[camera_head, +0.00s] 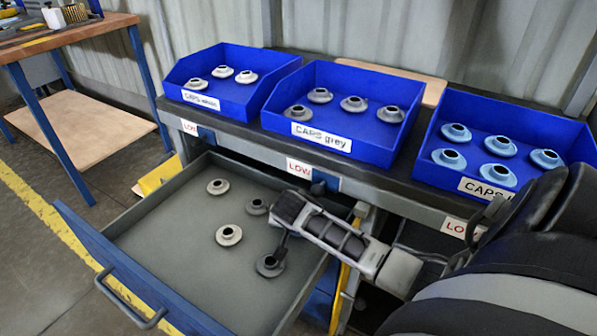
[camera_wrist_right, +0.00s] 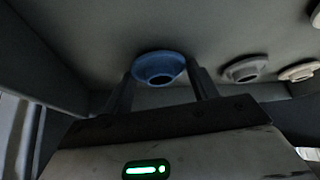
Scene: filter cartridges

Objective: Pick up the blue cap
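The blue cap (camera_wrist_right: 160,69) sits on the drawer floor in the right wrist view, with its dark round opening facing up. In the head view a cap that looks dark grey-blue (camera_head: 270,265) lies under the tip of my right gripper (camera_head: 281,248); it appears to be the same cap. In the wrist view my right gripper (camera_wrist_right: 162,80) has its two fingers apart, one on each side of the blue cap. I cannot tell whether either finger touches it. My left gripper is not in view.
The open drawer (camera_head: 165,235) also holds a grey cap (camera_head: 257,207) and two white caps (camera_head: 218,187) (camera_head: 229,235). Blue bins of white (camera_head: 240,95), grey (camera_head: 345,90) and blue caps (camera_head: 500,125) stand above it. A wooden workbench (camera_head: 80,38) is at the left.

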